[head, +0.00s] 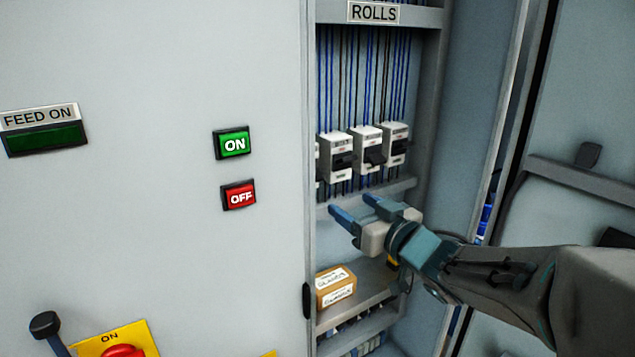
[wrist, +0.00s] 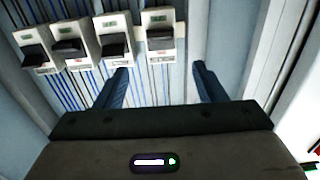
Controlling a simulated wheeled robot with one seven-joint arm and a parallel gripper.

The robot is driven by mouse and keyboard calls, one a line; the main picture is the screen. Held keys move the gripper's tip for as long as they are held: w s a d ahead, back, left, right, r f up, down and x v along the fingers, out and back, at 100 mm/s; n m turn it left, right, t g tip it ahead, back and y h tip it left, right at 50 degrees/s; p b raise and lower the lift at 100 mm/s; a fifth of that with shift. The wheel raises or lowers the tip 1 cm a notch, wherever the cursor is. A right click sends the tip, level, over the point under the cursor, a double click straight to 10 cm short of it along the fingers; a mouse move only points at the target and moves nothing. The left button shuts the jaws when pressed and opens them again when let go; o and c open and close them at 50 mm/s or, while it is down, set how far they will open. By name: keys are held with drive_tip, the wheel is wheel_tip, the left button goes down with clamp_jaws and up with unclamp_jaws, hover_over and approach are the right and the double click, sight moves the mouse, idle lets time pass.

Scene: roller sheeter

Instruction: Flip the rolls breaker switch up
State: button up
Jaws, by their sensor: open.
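A row of white breakers with black levers hangs in the open cabinet under the ROLLS sign (head: 373,12). The head view shows a left breaker (head: 336,172), a middle breaker (head: 367,138) and a right breaker (head: 397,130); one more is mostly hidden by the cabinet edge. The middle lever sticks out further than its neighbours. The small labels are unreadable, so I cannot tell which is the rolls breaker. My gripper (head: 352,205) is open and empty, below and in front of the row. In the wrist view its fingers (wrist: 160,69) stand apart below the rightmost breaker (wrist: 160,17), touching nothing visible.
Blue and black wires run behind the breakers. A cardboard box (head: 336,287) sits on a lower shelf. The cabinet's left panel carries a green ON button (head: 232,143) and a red OFF button (head: 238,195). The cabinet's right side wall (head: 470,110) stands close to my arm.

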sight(315, 179)
drive_tip(key=p+x, duration=0.1)
drive_tip(key=x, duration=1.2)
drive_tip(key=shift+w+a+p, duration=0.15)
drive_tip(key=shift+a+p, duration=0.05)
drive_tip(key=shift+p, duration=0.2)
drive_tip(key=shift+c, duration=0.3)
drive_tip(key=c, duration=0.9)
